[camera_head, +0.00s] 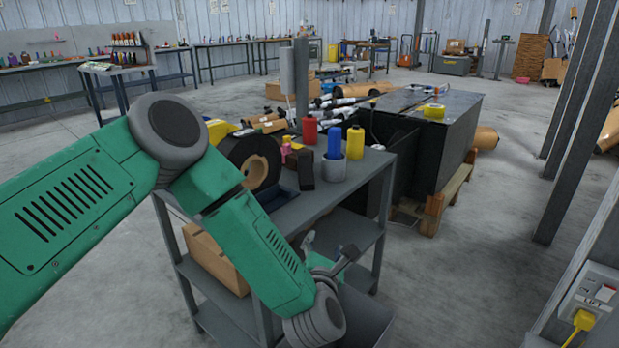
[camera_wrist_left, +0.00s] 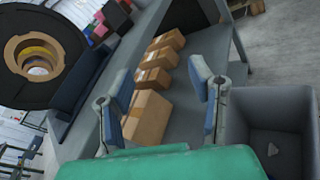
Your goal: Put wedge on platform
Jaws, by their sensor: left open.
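My left gripper (camera_head: 328,248) is at the front end of the grey shelf cart, below its top. In the left wrist view the left gripper (camera_wrist_left: 158,75) has its two fingers wide apart with nothing between them. A grey bin (camera_wrist_left: 237,105) stands right of the fingers. In the head view the bin (camera_head: 368,322) is partly behind my arm. I cannot tell which thing is the platform. My right gripper is not in view.
The cart top (camera_head: 325,201) holds a black tape roll (camera_head: 237,160), a grey cup (camera_head: 333,168) and several bottles. Cardboard boxes (camera_wrist_left: 148,117) line a cart shelf. A black case (camera_head: 445,140) on a pallet stands behind. Floor at right is clear up to posts.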

